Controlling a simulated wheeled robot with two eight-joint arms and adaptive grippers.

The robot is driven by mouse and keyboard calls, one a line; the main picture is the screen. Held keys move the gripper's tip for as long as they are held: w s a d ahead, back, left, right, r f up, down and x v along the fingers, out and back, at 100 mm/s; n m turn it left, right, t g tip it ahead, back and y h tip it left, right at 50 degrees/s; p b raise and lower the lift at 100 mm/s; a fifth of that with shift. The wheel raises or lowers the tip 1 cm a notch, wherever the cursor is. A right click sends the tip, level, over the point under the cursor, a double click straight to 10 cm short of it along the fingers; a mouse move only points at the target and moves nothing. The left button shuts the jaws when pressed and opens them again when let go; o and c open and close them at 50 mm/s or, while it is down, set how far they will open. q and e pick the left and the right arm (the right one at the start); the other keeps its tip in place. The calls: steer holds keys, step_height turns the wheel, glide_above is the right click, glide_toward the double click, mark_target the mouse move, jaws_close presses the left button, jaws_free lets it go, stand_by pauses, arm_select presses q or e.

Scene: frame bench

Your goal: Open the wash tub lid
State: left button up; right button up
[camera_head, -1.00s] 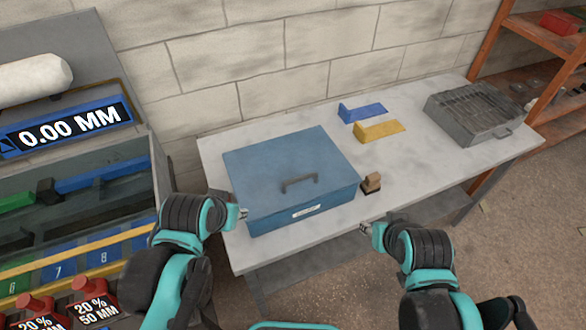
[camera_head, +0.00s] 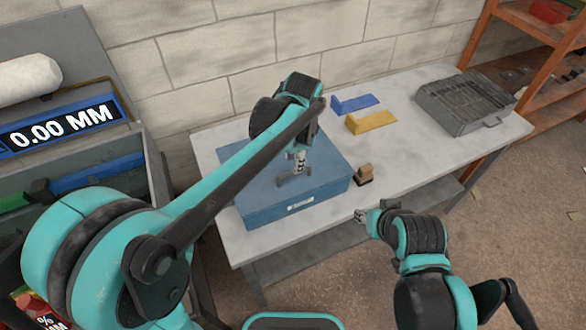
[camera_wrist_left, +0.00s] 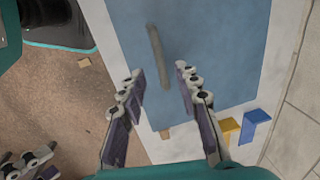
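The wash tub is a blue box (camera_head: 262,212) on the bench with its flat blue lid (camera_head: 330,172) shut. A dark bar handle (camera_head: 284,180) stands on the lid; in the left wrist view the handle (camera_wrist_left: 155,45) lies ahead of the fingertips. My left gripper (camera_head: 297,163) points down over the lid, close to the handle. Its fingers are apart in the left wrist view (camera_wrist_left: 157,75), with nothing between them that I can see gripped. My right gripper (camera_head: 362,215) is off the tub's front right corner, too small to read.
A brown wooden block (camera_head: 364,173) stands just right of the tub. Blue (camera_head: 355,104) and yellow (camera_head: 372,122) angle pieces lie behind it. A grey case (camera_head: 465,105) sits at the bench's right end. The bench top (camera_head: 420,140) between is clear.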

arm_select(q)
steer(key=f, duration=0.1)
steer(key=f+b, duration=0.1)
steer(key=f, duration=0.2)
steer(key=shift+w+a+f, duration=0.2)
steer(key=shift+w+f, duration=0.1)
steer(key=shift+f, duration=0.05)
jaws_close()
